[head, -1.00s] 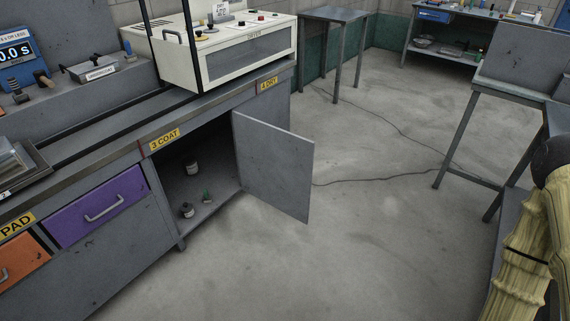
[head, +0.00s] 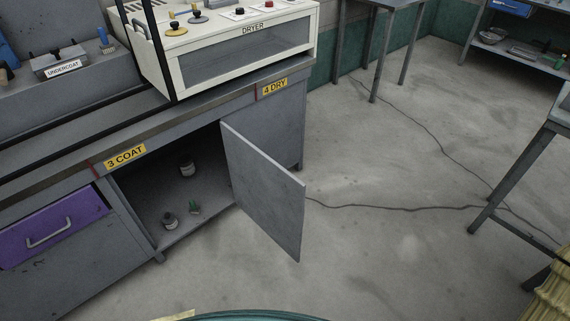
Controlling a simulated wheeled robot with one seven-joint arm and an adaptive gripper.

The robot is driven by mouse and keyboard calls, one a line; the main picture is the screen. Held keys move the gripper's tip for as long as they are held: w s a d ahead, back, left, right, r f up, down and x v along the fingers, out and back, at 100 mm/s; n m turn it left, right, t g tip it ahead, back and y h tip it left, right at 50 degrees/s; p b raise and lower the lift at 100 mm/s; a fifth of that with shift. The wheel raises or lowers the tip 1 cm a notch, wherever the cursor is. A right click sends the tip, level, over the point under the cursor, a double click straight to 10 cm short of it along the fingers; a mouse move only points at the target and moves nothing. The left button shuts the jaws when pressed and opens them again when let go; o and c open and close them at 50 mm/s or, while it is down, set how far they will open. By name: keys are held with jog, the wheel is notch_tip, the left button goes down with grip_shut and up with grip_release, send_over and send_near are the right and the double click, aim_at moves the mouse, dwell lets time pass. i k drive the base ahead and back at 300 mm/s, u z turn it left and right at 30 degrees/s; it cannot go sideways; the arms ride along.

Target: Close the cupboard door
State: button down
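The grey cupboard door (head: 265,190) stands wide open in the head view, swung out over the floor from the right side of its opening. The cupboard (head: 150,205) under the "3 COAT" label is open to view. Inside it are two small jars, one at the back (head: 187,166) and one nearer the front (head: 169,219), and a small green item (head: 195,208). My gripper is not in view.
A purple drawer (head: 50,229) is shut left of the cupboard. A white dryer (head: 225,45) stands on the counter above. A grey table (head: 530,150) stands at the right. A cable (head: 400,208) crosses the otherwise clear floor right of the door.

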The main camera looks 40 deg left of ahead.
aim_at(272, 197)
jog(key=i, duration=2.95)
jog(key=u, duration=3.65)
